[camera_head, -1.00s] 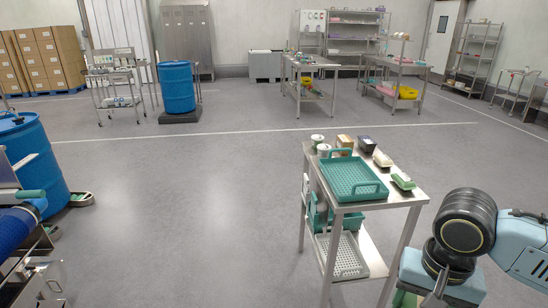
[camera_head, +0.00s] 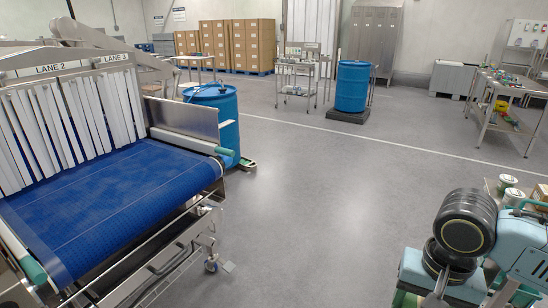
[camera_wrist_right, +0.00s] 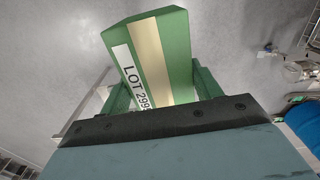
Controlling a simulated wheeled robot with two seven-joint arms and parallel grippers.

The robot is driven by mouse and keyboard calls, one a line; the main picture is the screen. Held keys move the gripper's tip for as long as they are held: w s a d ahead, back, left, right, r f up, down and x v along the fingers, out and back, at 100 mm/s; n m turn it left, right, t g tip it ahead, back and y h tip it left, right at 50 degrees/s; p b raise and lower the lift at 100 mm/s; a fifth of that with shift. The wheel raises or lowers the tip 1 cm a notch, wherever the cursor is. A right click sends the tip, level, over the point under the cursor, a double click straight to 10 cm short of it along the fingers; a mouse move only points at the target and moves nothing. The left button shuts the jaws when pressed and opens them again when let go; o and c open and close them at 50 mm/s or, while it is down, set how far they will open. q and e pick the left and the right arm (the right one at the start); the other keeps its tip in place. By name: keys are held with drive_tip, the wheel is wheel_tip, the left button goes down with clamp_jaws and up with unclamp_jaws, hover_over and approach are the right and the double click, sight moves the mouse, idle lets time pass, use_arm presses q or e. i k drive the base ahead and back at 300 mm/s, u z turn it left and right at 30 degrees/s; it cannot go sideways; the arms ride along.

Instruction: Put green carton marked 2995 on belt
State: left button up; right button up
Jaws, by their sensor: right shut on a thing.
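The green carton (camera_wrist_right: 178,45) has a tan stripe and a white label reading "LOT 299", with the rest of the number hidden. My right gripper (camera_wrist_right: 162,88) is shut on it, its fingers on either side, in the right wrist view. In the head view my right arm is at the lower right, and the gripper is mostly below the frame. The blue belt (camera_head: 110,210) lies at the left of the head view, well apart from the right arm. My left gripper is not in view.
White strip curtains (camera_head: 70,125) under signs "LANE 2" and "LANE 3" hang over the belt's far side. A metal side guard (camera_head: 185,120) and a blue drum (camera_head: 226,130) stand beyond. Cans (camera_head: 508,183) are near my right arm. The middle floor is clear.

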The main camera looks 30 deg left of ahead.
sight(81, 194)
drive_tip(key=u, duration=1.85)
